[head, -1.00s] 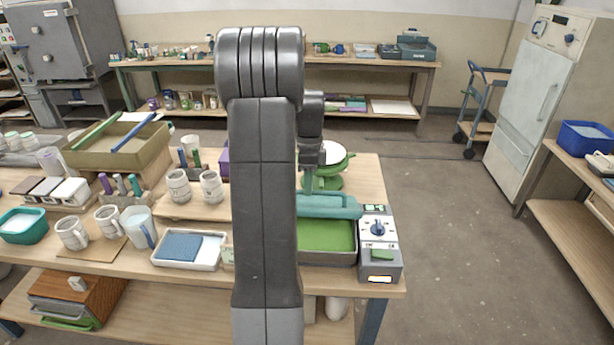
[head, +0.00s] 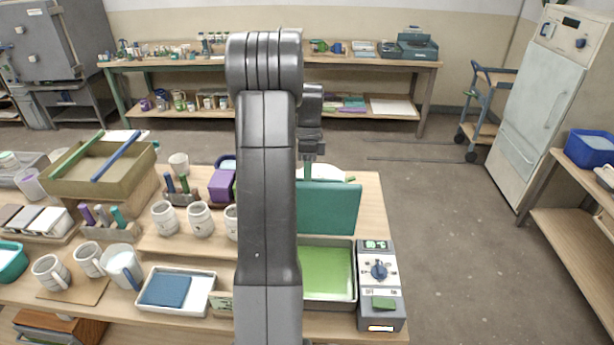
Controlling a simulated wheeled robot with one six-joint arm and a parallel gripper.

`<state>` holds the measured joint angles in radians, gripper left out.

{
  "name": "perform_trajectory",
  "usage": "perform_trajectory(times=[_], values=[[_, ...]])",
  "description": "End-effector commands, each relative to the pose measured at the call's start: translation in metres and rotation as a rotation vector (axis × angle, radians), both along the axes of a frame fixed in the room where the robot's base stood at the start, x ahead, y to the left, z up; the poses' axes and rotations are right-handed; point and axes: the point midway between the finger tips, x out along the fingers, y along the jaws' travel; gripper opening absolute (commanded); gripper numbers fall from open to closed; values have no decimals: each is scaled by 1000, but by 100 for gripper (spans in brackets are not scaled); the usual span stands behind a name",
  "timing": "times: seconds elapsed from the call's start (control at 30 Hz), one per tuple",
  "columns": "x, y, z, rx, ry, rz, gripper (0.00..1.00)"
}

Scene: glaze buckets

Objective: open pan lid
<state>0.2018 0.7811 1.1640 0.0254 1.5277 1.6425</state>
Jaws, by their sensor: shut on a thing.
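The pan (head: 354,285) is a grey rectangular one with a light green inside, at the front right of the workbench, joined to a control box. Its teal lid (head: 330,208) stands steeply raised along the pan's back edge, so the green inside shows. My gripper (head: 307,172) is at the lid's upper edge, pointing down, and is shut on the lid. The exact grip is too small to see. My arm hides the left part of the pan and lid.
The control box (head: 379,285) with a dial stands right of the pan. A white tray (head: 206,300) with a blue block, mugs (head: 200,220) and a purple box (head: 222,185) stand to the left. A white and green thing behind the lid is mostly hidden.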

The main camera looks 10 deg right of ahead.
Motion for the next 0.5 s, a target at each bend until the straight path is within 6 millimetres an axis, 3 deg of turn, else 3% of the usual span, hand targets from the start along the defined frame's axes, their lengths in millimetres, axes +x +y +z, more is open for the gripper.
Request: perform_trajectory(times=[0.5], values=[[40,-11,-22,71,239,-1,0]])
